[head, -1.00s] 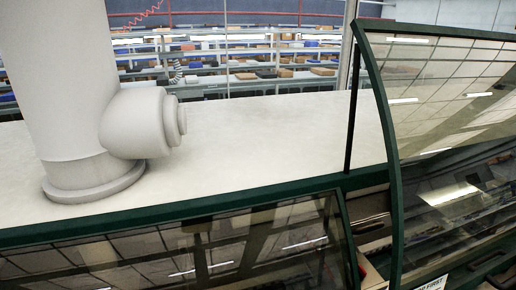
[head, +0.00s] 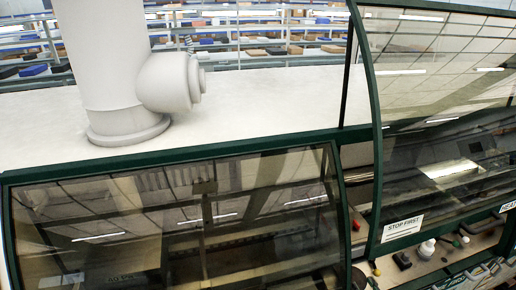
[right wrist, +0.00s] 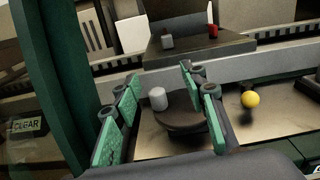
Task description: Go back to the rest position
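My right gripper (right wrist: 160,83) shows in the right wrist view. Its green-padded fingers are wide apart and nothing is held between them. Beyond the fingers, a dark round base (right wrist: 182,112) and a small pale cylinder (right wrist: 158,98) show in the gap; I cannot tell whether the fingers touch either. I cannot make out either gripper in the head view, and my left gripper shows in no frame.
A green-framed machine has a tinted window (head: 180,215) and a curved clear hood (head: 440,110) with a STOP FIRST sign (head: 402,228). A white pipe (head: 105,60) stands on its pale top. A yellow ball knob (right wrist: 250,99) stands right of my right gripper.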

